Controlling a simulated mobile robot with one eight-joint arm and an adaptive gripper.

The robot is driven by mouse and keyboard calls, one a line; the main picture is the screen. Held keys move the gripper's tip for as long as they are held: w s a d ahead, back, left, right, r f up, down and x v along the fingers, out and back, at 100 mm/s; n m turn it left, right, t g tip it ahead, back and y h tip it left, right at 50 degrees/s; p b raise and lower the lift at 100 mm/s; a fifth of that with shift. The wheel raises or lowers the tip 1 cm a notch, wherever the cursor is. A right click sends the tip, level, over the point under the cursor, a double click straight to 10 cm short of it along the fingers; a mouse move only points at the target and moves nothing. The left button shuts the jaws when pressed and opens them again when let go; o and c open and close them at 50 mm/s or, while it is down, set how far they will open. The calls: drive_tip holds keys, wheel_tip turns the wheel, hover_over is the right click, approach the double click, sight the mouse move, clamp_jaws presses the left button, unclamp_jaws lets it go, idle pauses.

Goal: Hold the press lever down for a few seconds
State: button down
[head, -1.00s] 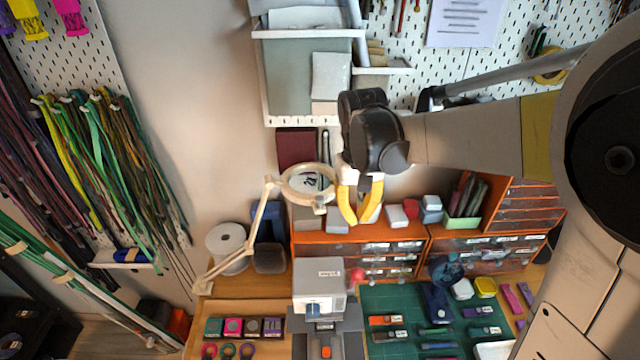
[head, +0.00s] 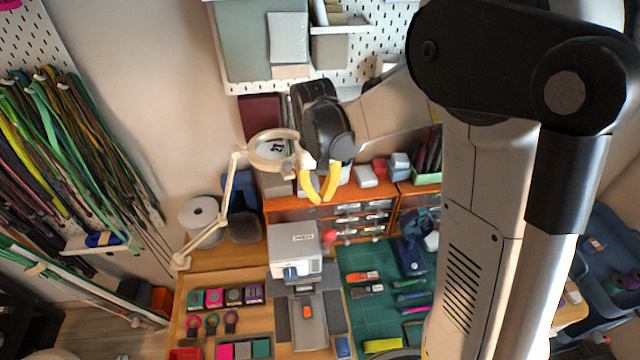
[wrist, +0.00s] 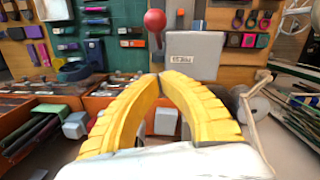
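The press (head: 296,250) is a light grey labelled box on a grey stand at the bench. Its lever ends in a red ball knob (head: 329,236) at the box's right side. In the wrist view the red knob (wrist: 155,20) and its stem stand beside the press box (wrist: 193,54), beyond the fingertips. My gripper (head: 319,202) has yellow fingers and hangs above and behind the press, apart from the lever. In the wrist view the fingertips (wrist: 162,77) meet or nearly meet, with nothing between them.
A magnifier lamp (head: 272,150) stands close left of my gripper. Orange drawer units (head: 350,226) line the back of the bench. A green mat (head: 362,262) with tools lies right of the press. A white spool (head: 203,216) stands at the left.

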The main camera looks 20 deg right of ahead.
drive_tip(key=shift+s+f, duration=1.85)
drive_tip(key=shift+s, duration=0.15)
drive_tip(key=shift+s, duration=0.15)
